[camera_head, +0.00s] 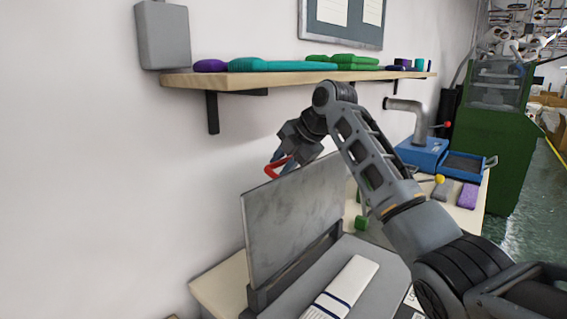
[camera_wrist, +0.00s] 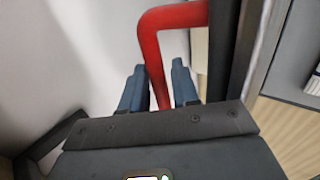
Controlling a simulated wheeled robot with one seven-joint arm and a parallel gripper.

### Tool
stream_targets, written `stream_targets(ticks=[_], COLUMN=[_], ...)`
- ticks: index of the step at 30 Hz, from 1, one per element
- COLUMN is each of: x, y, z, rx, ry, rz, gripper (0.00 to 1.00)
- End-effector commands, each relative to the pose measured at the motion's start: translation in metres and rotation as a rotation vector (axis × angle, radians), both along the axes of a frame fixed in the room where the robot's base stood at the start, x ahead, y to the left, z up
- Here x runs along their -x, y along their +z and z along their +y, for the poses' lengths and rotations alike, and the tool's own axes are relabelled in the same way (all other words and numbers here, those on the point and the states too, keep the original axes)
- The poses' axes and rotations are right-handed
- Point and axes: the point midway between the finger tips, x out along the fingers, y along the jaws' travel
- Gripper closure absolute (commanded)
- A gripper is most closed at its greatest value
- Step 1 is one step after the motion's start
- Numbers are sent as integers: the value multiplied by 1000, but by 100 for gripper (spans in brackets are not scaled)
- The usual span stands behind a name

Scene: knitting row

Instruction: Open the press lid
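The press stands on the table with its flat grey lid (camera_head: 293,215) raised to nearly upright in the head view. A red handle (camera_head: 277,168) sticks out at the lid's upper left edge. A white cloth with dark stripes (camera_head: 345,285) lies on the press's grey lower plate (camera_head: 375,300). My gripper (camera_head: 280,158) is at the handle, beyond the lid's top edge. In the wrist view the red handle (camera_wrist: 153,55) runs between my two blue fingers (camera_wrist: 160,75), with narrow gaps beside it. The fingers look apart rather than clamped. The lid's edge shows to the right.
A wooden shelf (camera_head: 300,78) with coloured knitted pieces hangs on the wall above the press. A blue machine (camera_head: 425,152) with a blue tray (camera_head: 463,165) stands farther along the table. A green machine (camera_head: 490,125) stands beyond. The wall is close on the left.

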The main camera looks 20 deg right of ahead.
Motion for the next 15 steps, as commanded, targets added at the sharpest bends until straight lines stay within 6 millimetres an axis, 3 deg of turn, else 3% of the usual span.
stream_targets(ticks=[10,15], x=[1,11], y=[1,15], z=[-1,-7], rx=[0,2], ry=[-1,-1], rz=[-1,-3], gripper=[62,62])
